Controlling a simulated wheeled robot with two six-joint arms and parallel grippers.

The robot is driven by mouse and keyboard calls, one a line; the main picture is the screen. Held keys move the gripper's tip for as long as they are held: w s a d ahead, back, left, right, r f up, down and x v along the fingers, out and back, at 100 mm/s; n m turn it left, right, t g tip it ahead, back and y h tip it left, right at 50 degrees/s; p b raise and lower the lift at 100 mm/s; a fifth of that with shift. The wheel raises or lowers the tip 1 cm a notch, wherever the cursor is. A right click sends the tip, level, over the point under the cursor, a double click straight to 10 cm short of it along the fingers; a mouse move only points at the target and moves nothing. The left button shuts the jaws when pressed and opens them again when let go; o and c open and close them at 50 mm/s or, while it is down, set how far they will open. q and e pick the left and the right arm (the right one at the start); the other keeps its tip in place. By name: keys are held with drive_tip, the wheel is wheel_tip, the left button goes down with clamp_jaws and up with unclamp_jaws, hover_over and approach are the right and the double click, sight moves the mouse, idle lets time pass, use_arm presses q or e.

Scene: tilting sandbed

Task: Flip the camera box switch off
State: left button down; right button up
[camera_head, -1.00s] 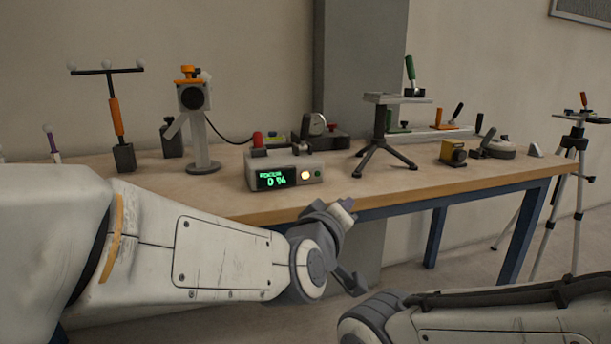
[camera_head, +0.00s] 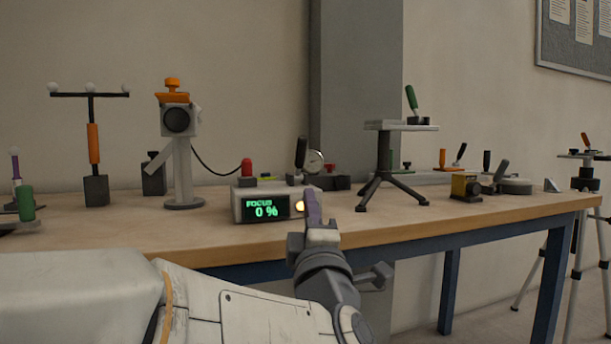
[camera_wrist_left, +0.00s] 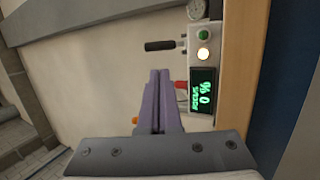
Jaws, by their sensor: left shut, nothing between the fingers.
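The camera box (camera_head: 264,207) is a light grey case on the table, its green display reading FOCUS 0 %. Its yellow light (camera_head: 298,206) is lit. In the left wrist view, the box (camera_wrist_left: 203,90) is at the right, with a green and a yellow light. A black-handled lever (camera_wrist_left: 160,46) sticks out from its top; what seems the same lever (camera_head: 301,152) stands upright in the head view. My left gripper (camera_head: 312,195) is shut and empty, in front of the box's right end and hiding part of it. In the wrist view its fingers (camera_wrist_left: 158,75) point toward the lever, apart from it.
A red knob (camera_head: 247,168) is at the box's left. A camera on a stand (camera_head: 183,160) is left of it, with a cable running toward the box. A gauge (camera_head: 314,162) is behind, and a small tripod platform (camera_head: 384,165) is to the right. The table's front edge is clear.

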sight(302, 154)
use_arm(q)
drive_tip(key=p+x, duration=0.3)
drive_tip(key=x, duration=0.1)
drive_tip(key=p+x, duration=0.3)
drive_tip(key=x, duration=0.1)
drive_tip(key=p+x, duration=0.3)
drive_tip(key=x, duration=0.1)
drive_tip(key=shift+w+r, duration=0.2)
drive_tip(key=shift+r, duration=0.2)
drive_tip(key=shift+w+p, duration=0.5)
use_arm(e)
wheel_tip(302, 154, up, 10)
drive_tip(key=shift+r, duration=0.15)
use_arm(q)
drive_tip(key=shift+r, duration=0.1)
use_arm(e)
drive_tip(key=shift+a+r, duration=0.1)
drive_tip(key=shift+r, duration=0.05)
